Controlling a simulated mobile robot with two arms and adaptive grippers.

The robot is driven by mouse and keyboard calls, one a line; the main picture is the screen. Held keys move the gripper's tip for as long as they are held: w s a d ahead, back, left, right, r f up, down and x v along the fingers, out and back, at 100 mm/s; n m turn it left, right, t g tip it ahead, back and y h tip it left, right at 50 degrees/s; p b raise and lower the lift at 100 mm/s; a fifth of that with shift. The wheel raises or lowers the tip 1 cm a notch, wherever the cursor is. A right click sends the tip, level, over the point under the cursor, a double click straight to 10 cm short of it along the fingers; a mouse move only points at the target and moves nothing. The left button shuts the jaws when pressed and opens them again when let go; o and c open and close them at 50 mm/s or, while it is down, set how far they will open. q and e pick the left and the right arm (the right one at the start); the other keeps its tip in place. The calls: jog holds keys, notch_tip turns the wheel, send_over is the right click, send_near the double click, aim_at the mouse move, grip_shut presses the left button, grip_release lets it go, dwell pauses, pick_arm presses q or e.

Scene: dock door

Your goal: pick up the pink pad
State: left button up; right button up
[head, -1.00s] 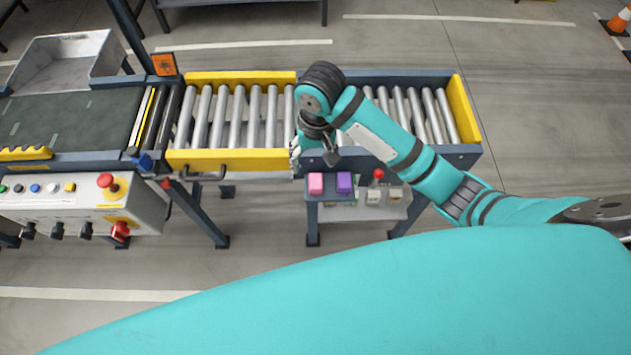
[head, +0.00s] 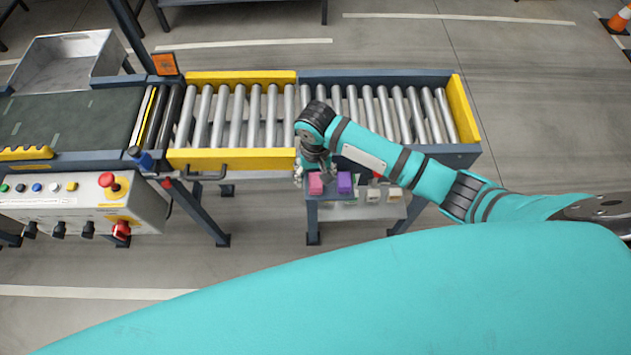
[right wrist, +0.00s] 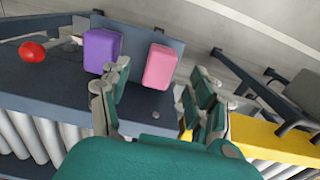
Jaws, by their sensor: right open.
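The pink pad (head: 315,184) lies on a small dark shelf (head: 312,210) at the front of the roller conveyor, beside a purple pad (head: 344,182). My right gripper (head: 313,176) is right at the pink pad in the head view and partly covers it. In the right wrist view the pink pad (right wrist: 160,66) shows ahead, between the lines of the two open fingers (right wrist: 158,105), with no finger seen closed on it. The purple pad (right wrist: 102,50) is close to the left finger. My left gripper is not in view.
Small pale switch boxes (head: 384,196) sit to the right. The conveyor's yellow side rail (head: 230,160) and a control box with a red button (head: 106,180) are to the left.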

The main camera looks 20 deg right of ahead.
aim_at(315, 179)
jog(key=f, duration=0.3)
jog(key=w+f, duration=0.1)
jog(key=f, duration=0.1)
jog(key=shift+d, duration=0.15)
jog(key=shift+r, duration=0.1)
jog(key=c, duration=1.1)
jog(key=shift+c, duration=0.2)
jog(key=shift+r, duration=0.6)
notch_tip(315, 179, up, 2)
jog(key=shift+r, duration=0.15)
jog(key=s+a+r+b, duration=0.1)
jog(key=s+a+b, duration=0.1)
jog(key=s+a, duration=0.8)
jog(key=shift+s+a+r, duration=0.2)
jog(key=shift+s+r, duration=0.05)
jog(key=shift+s, duration=0.95)
